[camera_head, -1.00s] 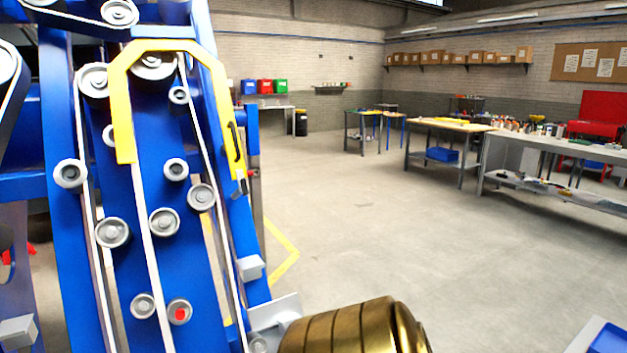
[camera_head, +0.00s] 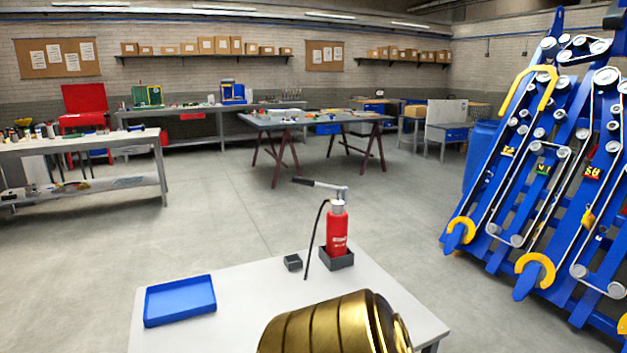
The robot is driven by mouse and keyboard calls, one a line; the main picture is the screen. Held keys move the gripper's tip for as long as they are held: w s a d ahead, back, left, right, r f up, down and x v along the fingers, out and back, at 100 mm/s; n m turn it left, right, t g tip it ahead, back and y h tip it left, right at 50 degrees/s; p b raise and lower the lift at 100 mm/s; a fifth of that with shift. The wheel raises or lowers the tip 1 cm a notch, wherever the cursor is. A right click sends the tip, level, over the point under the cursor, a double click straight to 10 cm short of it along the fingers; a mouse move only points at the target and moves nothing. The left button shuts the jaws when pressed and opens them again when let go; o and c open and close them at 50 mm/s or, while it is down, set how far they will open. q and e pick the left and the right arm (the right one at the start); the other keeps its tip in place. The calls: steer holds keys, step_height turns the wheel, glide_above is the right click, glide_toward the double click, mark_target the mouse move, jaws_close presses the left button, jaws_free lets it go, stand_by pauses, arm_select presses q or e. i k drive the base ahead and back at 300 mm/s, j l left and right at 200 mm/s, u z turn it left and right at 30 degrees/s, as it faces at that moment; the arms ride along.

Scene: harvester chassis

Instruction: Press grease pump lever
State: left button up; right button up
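The grease pump (camera_head: 337,228) is a red cylinder with a grey top, standing upright in a dark square holder (camera_head: 336,258) on a light grey table (camera_head: 240,300). Its lever (camera_head: 319,184) has a dark grip and points left, slightly raised, from the pump's top. A black hose (camera_head: 315,240) hangs down at the pump's left side. Neither of my grippers shows in the head view.
A blue tray (camera_head: 180,301) lies on the table's left part, and a small dark block (camera_head: 293,262) sits left of the pump. The blue harvester chassis (camera_head: 545,160) stands at the right. Workbenches (camera_head: 85,150) stand farther back, with open floor between.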

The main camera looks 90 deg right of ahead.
mark_target(297, 179)
steer(key=z, duration=2.6)
steer(key=l+z, duration=0.25)
